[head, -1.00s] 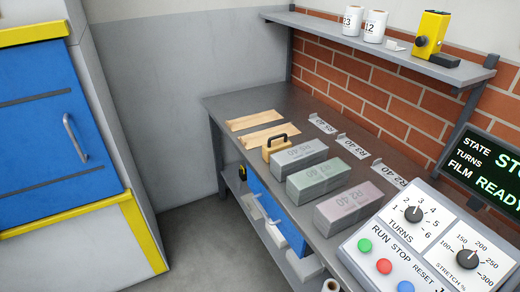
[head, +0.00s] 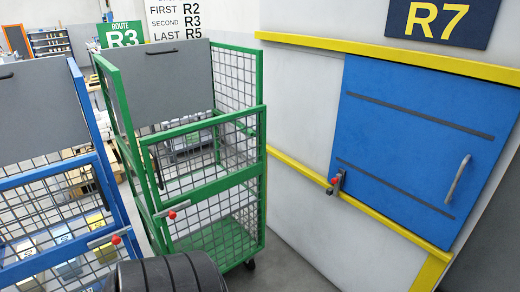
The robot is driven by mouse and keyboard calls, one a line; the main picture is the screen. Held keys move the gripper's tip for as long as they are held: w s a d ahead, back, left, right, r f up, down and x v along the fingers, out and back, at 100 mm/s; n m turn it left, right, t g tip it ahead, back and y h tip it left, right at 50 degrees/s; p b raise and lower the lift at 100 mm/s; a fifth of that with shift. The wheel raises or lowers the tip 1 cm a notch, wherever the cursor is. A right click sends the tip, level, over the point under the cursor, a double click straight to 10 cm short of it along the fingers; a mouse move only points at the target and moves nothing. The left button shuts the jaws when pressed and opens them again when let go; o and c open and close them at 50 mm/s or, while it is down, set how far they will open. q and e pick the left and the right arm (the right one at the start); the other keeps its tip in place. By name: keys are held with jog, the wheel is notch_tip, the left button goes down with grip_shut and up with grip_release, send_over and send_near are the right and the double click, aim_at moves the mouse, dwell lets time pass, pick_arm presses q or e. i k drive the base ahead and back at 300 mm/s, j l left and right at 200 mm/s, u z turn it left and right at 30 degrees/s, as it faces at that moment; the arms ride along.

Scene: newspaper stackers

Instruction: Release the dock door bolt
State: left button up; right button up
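The blue dock door (head: 405,150) is on the right in the head view, set in a pale wall and framed by yellow rails. It has two dark horizontal strips and a grey vertical handle (head: 458,178) near its right side. It looks closed. The bolt (head: 337,182), a small grey metal fitting with a red knob, sits by the door's lower left edge at the lower yellow rail. I cannot tell the exact position of its rod. Neither of my grippers shows in the view.
A green mesh cart (head: 187,188) stands left of the door, with a red-knobbed latch on its front. A blue mesh cart (head: 118,195) with a similar latch stands further left. An R7 sign (head: 437,22) hangs above the door. Grey floor (head: 290,268) is clear before the wall.

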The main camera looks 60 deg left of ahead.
aim_at(337, 181)
jog(key=u, duration=1.4)
